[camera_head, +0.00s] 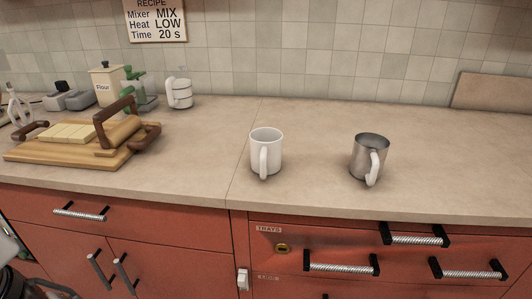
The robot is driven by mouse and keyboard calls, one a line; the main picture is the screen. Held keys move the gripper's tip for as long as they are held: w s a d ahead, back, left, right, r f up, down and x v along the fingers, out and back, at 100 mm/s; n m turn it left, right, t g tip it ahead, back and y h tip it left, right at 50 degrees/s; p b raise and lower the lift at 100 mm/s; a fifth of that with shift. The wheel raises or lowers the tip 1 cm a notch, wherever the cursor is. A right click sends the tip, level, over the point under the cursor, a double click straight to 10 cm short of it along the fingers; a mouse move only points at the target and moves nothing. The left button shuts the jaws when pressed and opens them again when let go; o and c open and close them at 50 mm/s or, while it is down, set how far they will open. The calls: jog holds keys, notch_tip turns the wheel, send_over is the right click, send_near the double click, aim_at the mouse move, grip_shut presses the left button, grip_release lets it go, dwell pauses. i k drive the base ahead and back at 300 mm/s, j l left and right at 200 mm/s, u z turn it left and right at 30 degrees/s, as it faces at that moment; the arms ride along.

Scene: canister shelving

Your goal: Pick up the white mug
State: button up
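A white mug (275,150) stands upright on the countertop (200,165), near the middle of the view. Its handle points toward the front, and its inside looks empty. A metal mug (367,154) with a white handle stands upright to its right, with bare counter between them. My gripper cannot be made out in this view, and nothing touches the white mug.
At the back left are a white handled container (181,94), a flour canister (105,87) and a green device (136,90). A wooden board (45,153) with a brown-handled tool lies at left. Drawer handles (340,267) jut out below the counter edge. The counter right of the metal mug is clear.

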aim_at(265, 144)
jog(key=j+z, duration=0.2)
jog(key=j, duration=0.4)
jog(key=j+z, duration=0.15)
jog(key=j, duration=0.4)
jog(key=k+j+z, duration=0.2)
jog(key=j, duration=0.4)
jog(key=j+z, duration=0.15)
jog(key=j, duration=0.4)
jog(key=i+j+z, duration=0.2)
jog(key=i+j, duration=0.4)
jog(key=i, duration=0.25)
